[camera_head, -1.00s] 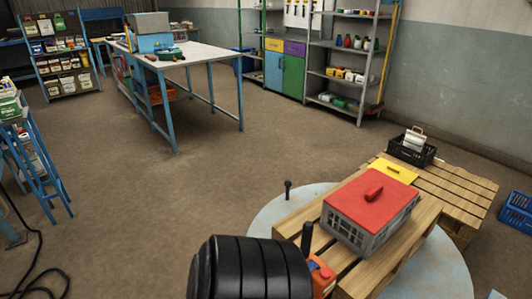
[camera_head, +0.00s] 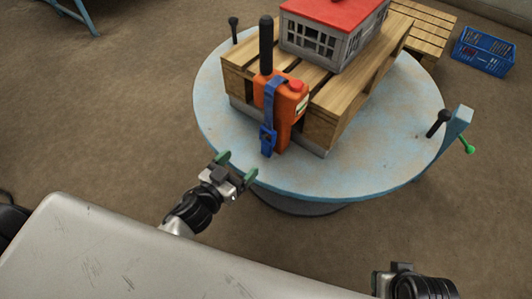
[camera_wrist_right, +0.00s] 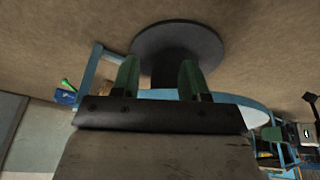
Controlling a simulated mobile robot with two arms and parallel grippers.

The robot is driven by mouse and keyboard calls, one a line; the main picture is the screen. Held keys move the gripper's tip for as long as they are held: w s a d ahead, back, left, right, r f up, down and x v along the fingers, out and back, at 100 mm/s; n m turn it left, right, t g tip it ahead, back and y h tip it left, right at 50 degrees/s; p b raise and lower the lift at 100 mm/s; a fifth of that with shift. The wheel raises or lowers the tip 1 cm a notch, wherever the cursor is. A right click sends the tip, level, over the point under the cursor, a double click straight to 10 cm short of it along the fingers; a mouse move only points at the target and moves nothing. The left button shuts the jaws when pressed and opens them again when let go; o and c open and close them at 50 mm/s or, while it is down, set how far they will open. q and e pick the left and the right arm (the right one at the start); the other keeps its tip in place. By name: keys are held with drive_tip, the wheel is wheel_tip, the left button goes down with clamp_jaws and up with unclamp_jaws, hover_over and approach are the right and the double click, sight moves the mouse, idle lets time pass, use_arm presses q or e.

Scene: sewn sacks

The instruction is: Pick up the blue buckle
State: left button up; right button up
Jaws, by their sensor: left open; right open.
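The blue buckle (camera_head: 268,136) sits on a blue strap (camera_head: 273,92) that hangs down the front of an orange box-like device (camera_head: 289,120) with a black antenna. The device stands against the end of a wooden pallet on a round table. My left gripper (camera_head: 237,167) is open and empty, to the lower left of the buckle and apart from it, by the table's near edge. My right gripper (camera_wrist_right: 158,74) is open and empty in the right wrist view; in the head view only part of that arm shows at the bottom right. The buckle does not show in the right wrist view.
The pale blue round table (camera_head: 390,150) carries the pallet (camera_head: 352,90) and a grey house-like box with a red lid (camera_head: 330,38). A blue crate (camera_head: 483,52) lies on the floor at right.

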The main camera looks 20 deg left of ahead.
sight(262, 138)
use_arm(q)
drive_tip(key=shift+h, duration=0.4)
drive_tip(key=w+d, duration=0.1)
drive_tip(key=w+r, duration=0.1)
drive_tip(key=w, duration=0.1)
drive_tip(key=w+d, duration=0.1)
drive_tip(key=w, duration=0.1)
drive_tip(key=shift+d+r+b, duration=0.3)
drive_tip(key=shift+r, duration=0.1)
drive_tip(key=shift+b+x, duration=0.35)
drive_tip(key=shift+x, duration=2.45)
drive_tip(key=shift+d, duration=0.1)
use_arm(e)
drive_tip(key=w+r+t, duration=0.1)
drive_tip(key=w+a+r+t, duration=0.1)
drive_tip(key=w+t, duration=0.1)
drive_tip(key=shift+w+r+y, duration=0.2)
drive_tip(key=shift+w+y, duration=0.05)
drive_tip(key=shift+y, duration=0.15)
use_arm(q)
drive_tip(key=shift+c, duration=0.2)
drive_tip(key=shift+r, duration=0.1)
drive_tip(key=c, duration=1)
